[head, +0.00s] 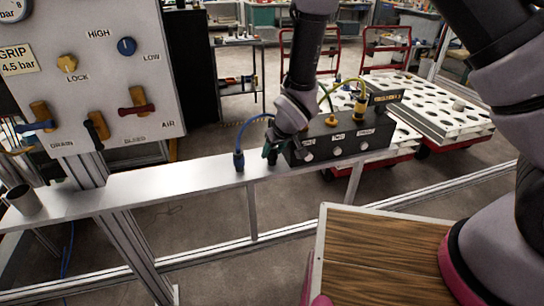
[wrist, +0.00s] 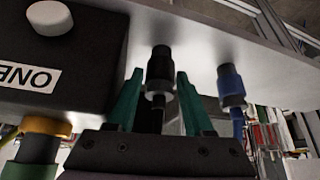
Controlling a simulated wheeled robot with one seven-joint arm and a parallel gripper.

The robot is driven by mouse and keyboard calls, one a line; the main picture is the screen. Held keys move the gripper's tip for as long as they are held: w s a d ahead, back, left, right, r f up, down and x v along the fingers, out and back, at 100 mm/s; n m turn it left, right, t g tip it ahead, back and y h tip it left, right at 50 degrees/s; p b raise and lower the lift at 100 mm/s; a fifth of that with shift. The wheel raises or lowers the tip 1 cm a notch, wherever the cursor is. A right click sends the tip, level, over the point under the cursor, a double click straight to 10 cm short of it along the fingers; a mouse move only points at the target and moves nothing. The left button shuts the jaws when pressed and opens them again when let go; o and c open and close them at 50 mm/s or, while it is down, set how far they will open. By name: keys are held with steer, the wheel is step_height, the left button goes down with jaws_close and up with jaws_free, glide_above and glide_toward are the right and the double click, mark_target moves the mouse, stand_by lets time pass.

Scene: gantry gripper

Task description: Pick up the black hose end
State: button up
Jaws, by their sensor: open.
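The black hose end (wrist: 160,64) stands on the metal rail, seen in the wrist view between the two teal fingers of my gripper (wrist: 159,78). The fingers are open, one on each side of it, with a small gap showing beside it. In the head view my gripper (head: 271,152) is low over the rail, just left of the black control box, and hides most or all of the black hose end there.
The blue hose end (wrist: 231,86) stands close beside, and left of my gripper in the head view (head: 239,160). The control box (head: 335,134) is close on the other side, with a yellow hose end (head: 360,106) on it. A metal cup (head: 25,200) sits at the rail's left.

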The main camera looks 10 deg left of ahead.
steer(key=shift+w+a+f, duration=0.2)
steer(key=shift+w+f, duration=0.05)
steer(key=shift+f, duration=0.3)
jaws_close()
steer(key=shift+r, duration=0.1)
